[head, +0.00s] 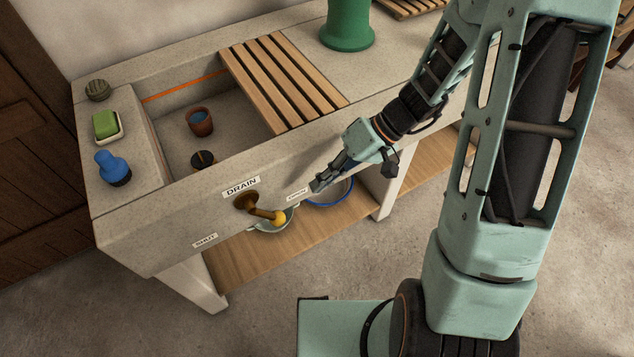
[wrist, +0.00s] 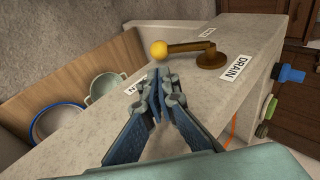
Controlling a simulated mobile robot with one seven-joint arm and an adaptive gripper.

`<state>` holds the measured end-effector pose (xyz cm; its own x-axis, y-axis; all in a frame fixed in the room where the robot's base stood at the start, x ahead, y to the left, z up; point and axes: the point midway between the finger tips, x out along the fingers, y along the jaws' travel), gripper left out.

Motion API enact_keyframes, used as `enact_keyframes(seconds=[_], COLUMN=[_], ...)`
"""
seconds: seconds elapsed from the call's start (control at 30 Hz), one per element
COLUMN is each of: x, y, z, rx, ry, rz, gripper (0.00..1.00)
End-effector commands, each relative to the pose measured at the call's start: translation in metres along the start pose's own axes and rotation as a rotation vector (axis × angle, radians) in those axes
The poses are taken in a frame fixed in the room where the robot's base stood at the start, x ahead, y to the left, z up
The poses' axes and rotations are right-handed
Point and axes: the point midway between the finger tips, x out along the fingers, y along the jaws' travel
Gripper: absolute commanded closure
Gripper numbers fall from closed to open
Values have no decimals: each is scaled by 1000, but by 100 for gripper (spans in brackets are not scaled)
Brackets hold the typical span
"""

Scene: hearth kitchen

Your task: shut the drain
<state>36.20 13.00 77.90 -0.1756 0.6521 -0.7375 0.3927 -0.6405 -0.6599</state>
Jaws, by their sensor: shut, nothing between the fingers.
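The drain lever (head: 262,211) is on the front face of the stone sink, under a DRAIN label (head: 241,187). Its brown arm runs from a round pivot out to the right and slightly down, ending in a yellow knob (head: 279,217). A SHUT label (head: 205,240) is to the lower left of the pivot. Another label (head: 297,194), too small to read surely, is at the right. My gripper (head: 316,187) is shut and empty, to the right of the knob and apart from it. In the wrist view the fingertips (wrist: 160,82) are just below the yellow knob (wrist: 159,50).
The sink basin (head: 165,122) holds a brown cup (head: 200,122) and a dark round piece (head: 203,160). A blue bottle (head: 113,168) and green soap (head: 106,124) stand on the left ledge. A wooden shelf (head: 250,258) below carries a pale green pot (wrist: 104,86) and a blue-rimmed bowl (wrist: 57,121).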

Motion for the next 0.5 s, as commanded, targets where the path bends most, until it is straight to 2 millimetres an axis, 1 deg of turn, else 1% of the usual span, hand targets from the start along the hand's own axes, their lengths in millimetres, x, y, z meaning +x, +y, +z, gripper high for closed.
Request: enact_keyframes(seconds=[0.03,0.2,0.4,0.5], x=[13,51,88,100], y=[0,0,0,0], z=[1,2,1,1], rx=[-1,1,0,0], ry=[-4,-5,-3,-3], rz=[-4,-3,-2,-2], gripper=[100,100,100,100])
